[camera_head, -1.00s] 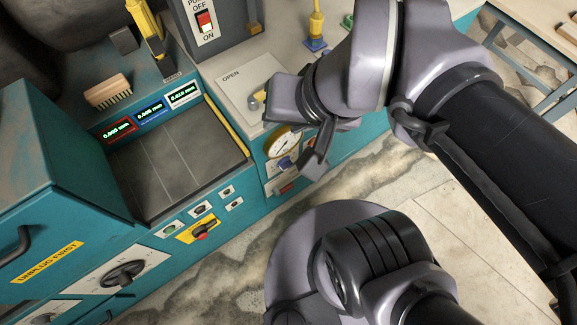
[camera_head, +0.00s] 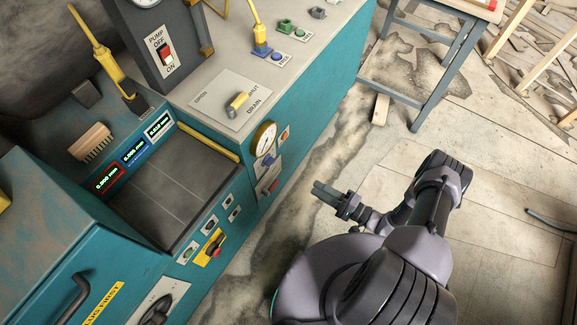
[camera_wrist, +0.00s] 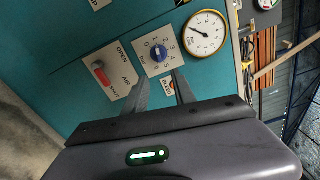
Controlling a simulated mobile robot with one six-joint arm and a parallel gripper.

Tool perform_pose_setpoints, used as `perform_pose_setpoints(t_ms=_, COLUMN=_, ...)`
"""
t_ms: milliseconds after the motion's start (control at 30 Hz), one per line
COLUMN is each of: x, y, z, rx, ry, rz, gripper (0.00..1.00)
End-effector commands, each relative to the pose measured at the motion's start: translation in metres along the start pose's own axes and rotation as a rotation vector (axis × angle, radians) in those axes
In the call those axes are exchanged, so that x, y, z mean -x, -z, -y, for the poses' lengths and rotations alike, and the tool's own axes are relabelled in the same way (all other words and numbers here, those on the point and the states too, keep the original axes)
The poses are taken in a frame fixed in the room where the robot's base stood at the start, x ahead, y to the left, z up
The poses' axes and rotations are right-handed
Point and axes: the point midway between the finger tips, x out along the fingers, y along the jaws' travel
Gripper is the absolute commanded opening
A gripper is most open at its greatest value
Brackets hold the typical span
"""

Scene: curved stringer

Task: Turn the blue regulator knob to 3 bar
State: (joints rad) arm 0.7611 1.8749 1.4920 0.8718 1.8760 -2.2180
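The blue regulator knob (camera_wrist: 157,52) sits on a white plate with a numbered scale and the word bar. Where its pointer stands is too small to read. In the head view the knob (camera_head: 267,161) is on the teal front, below the round gauge (camera_head: 264,138). The gauge (camera_wrist: 204,34) also shows beside the knob plate in the wrist view. My gripper (camera_wrist: 161,78) is open and empty, its fingers pointing toward the knob. In the head view my gripper (camera_head: 323,190) is right of the panel, apart from it.
A red air valve handle (camera_wrist: 101,73) on an OPEN/SHUT plate is left of the knob in the wrist view. A yellow-plated red switch (camera_head: 215,246) is further along the front. A grey-blue stand (camera_head: 440,62) is at the back right. Floor near the arm is clear.

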Motion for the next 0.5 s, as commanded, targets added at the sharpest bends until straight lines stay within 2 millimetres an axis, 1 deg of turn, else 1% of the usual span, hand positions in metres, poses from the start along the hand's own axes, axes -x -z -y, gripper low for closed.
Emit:
perform_pose_setpoints(t_ms=67, x=-0.006, y=-0.002, z=-0.004, rx=0.002, ry=0.005, rz=-0.008, gripper=0.32)
perform_pose_setpoints(t_ms=167, x=-0.027, y=-0.003, z=-0.005, rx=0.002, ry=0.003, rz=-0.002, gripper=0.32)
perform_pose_setpoints(t_ms=400, x=-0.101, y=-0.003, z=-0.006, rx=0.003, ry=0.002, rz=0.001, gripper=0.32)
perform_pose_setpoints(t_ms=500, x=-0.13, y=-0.003, z=-0.007, rx=0.004, ry=0.002, rz=0.001, gripper=0.32)
